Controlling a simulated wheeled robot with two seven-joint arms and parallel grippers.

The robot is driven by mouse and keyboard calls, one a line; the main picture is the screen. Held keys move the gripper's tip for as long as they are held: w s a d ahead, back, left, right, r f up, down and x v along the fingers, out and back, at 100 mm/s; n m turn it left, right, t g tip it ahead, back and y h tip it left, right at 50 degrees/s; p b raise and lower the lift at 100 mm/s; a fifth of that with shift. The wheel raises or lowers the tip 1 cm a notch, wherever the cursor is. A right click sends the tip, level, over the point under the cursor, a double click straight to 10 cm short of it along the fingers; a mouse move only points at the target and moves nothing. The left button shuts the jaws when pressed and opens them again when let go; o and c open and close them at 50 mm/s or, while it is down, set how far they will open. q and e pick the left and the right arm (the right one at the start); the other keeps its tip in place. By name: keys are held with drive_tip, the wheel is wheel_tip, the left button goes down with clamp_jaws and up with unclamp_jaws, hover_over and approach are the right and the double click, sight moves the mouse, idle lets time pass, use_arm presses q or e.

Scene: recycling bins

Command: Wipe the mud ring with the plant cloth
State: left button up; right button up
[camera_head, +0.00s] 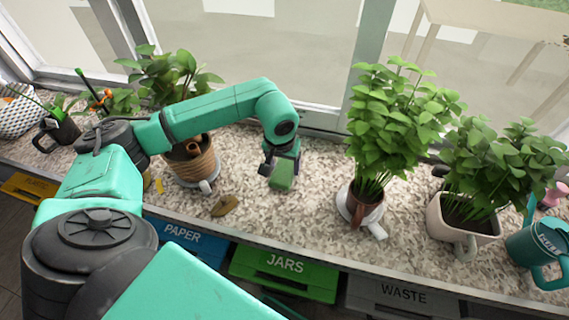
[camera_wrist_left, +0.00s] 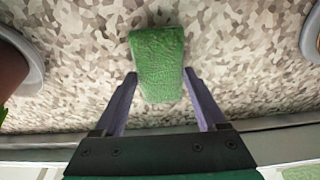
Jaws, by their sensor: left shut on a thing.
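The green plant cloth (camera_head: 283,177) is a small folded, textured block between the fingers of my left gripper (camera_head: 280,166), above or on the speckled counter. In the left wrist view the cloth (camera_wrist_left: 157,50) sits between the two purple fingers of the gripper (camera_wrist_left: 160,77), reaching past their tips. I cannot tell whether its underside touches the counter. I cannot make out a mud ring in either view; the cloth and gripper may hide it. My right gripper is not in view.
A ribbed brown pot (camera_head: 195,163) stands left. A small brown piece (camera_head: 225,205) lies near the front edge. The counter (camera_head: 300,215) around the cloth is clear. Labelled bins (camera_head: 285,268) are below.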

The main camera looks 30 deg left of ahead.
use_arm(q)
wheel_tip(320, 180, up, 7)
drive_tip(key=p, duration=0.3)
drive_tip(key=shift+f+p, duration=0.1)
drive_tip(key=shift+p, duration=0.25)
drive_tip(key=shift+f, duration=0.1)
